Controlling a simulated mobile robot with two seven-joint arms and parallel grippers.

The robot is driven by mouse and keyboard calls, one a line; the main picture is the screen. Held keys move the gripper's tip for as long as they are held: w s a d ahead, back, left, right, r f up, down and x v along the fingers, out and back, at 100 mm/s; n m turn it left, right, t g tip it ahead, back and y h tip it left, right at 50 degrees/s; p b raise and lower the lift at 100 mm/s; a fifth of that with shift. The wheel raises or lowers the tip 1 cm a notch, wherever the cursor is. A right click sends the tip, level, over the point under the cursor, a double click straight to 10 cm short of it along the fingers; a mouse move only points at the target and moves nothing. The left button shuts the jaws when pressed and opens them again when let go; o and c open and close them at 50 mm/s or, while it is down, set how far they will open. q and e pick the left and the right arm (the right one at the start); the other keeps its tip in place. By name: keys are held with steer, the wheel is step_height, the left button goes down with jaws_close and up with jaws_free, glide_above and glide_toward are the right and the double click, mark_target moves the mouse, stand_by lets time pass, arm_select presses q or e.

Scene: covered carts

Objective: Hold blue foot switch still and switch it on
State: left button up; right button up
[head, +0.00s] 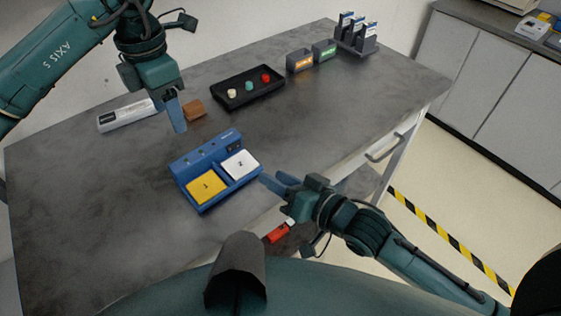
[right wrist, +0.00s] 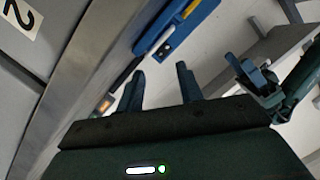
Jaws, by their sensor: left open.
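The blue foot switch (head: 222,183) lies on the dark table near its front edge. It has a yellow pedal marked 1 (head: 206,186) on the left and a white pedal marked 2 (head: 240,164) on the right. My left gripper (head: 176,116) is open above the table, behind and left of the switch, and apart from it. My right gripper (head: 271,184) is just right of the switch, near the table's front edge. Its two fingers stand apart with nothing between them in the right wrist view (right wrist: 160,85). Whether it touches the switch is unclear.
A rack (head: 357,36) stands at the far right. A red item (head: 278,232) sits below the table edge.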

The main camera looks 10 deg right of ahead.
mark_target(187, 159)
steer(key=w, duration=0.1)
steer(key=w+r, duration=0.1)
steer(key=shift+w+d+r+m+g+y, duration=0.1)
steer(key=shift+w+d+m+g+y, duration=0.2)
steer(key=shift+w+m, duration=0.1)
arm_select(q)
step_height(187, 159, down, 13)
steer(key=shift+f, duration=0.1)
steer(key=shift+c, duration=0.3)
